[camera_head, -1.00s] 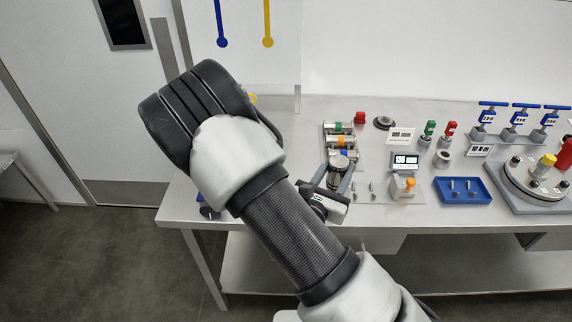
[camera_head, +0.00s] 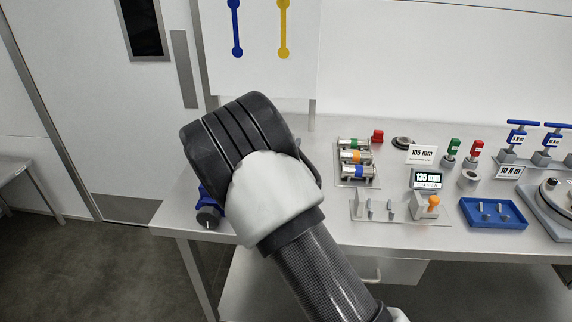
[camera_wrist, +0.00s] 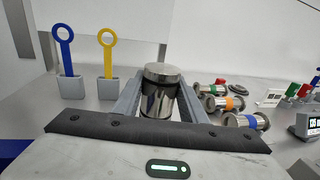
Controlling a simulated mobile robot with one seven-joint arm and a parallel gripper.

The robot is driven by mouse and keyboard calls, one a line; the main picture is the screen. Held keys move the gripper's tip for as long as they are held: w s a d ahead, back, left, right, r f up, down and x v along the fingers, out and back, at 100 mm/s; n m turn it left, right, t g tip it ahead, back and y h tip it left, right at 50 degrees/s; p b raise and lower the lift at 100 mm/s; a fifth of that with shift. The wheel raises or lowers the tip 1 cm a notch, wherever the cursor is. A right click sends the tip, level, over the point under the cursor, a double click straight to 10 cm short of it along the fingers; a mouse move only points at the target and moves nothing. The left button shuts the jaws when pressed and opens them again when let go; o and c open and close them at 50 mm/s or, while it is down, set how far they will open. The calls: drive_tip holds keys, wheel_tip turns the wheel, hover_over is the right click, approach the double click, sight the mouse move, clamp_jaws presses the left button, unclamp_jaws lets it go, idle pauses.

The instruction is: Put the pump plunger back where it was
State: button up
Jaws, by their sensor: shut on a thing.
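My gripper (camera_wrist: 159,100) is shut on a shiny metal cylinder with a wider round cap, which I take to be the pump plunger (camera_wrist: 161,76). It stands upright between the two grey fingers in the wrist view. Its lower end is hidden by the gripper body. In the head view my arm hides the gripper and the plunger. Three metal cylinders with green, orange (camera_head: 355,157) and blue bands lie in a tray on the bench, right of my arm. They also show at the right of the wrist view (camera_wrist: 228,103). I cannot tell which spot the plunger came from.
Blue (camera_wrist: 63,50) and yellow (camera_wrist: 107,52) ring-handled tools stand in grey holders, left of the plunger. A display unit (camera_head: 427,180), a plate with small pegs (camera_head: 370,209) and a blue tray (camera_head: 493,224) stand to the right. A blue clamp-like object (camera_head: 208,211) is by the bench's left end.

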drive_tip(key=shift+f, duration=2.3)
drive_tip(key=shift+f+b, duration=0.1)
drive_tip(key=shift+b, duration=0.25)
drive_tip(key=o, duration=1.4)
drive_tip(key=shift+f, duration=0.15)
drive_tip(key=shift+o, duration=0.2)
